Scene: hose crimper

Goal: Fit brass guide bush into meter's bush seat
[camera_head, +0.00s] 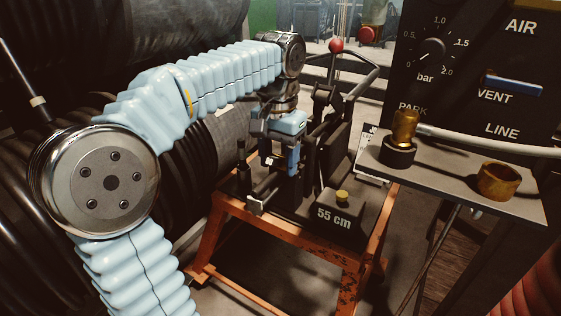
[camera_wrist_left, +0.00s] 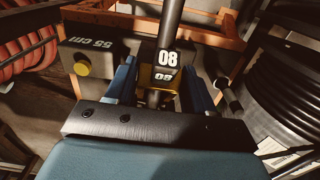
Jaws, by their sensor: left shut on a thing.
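My left gripper (camera_head: 278,160) hangs over the orange stand, behind and left of the black meter (camera_head: 325,212) marked 55 cm. In the left wrist view its blue fingers (camera_wrist_left: 162,92) are shut on a small brass-yellow piece marked 08 (camera_wrist_left: 160,78), which looks like the guide bush. A grey rod lines up with this piece; whether it passes through cannot be told. The meter's box also shows in the wrist view (camera_wrist_left: 100,62), left of the fingers. The bush seat cannot be made out. My right gripper is out of view.
The orange stand (camera_head: 333,260) carries the meter and black levers with a red knob (camera_head: 336,45). A grey shelf (camera_head: 450,178) at right holds a brass fitting (camera_head: 404,127) and a brass ring-like cup (camera_head: 498,181). Black hose coils (camera_head: 25,200) fill the left.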

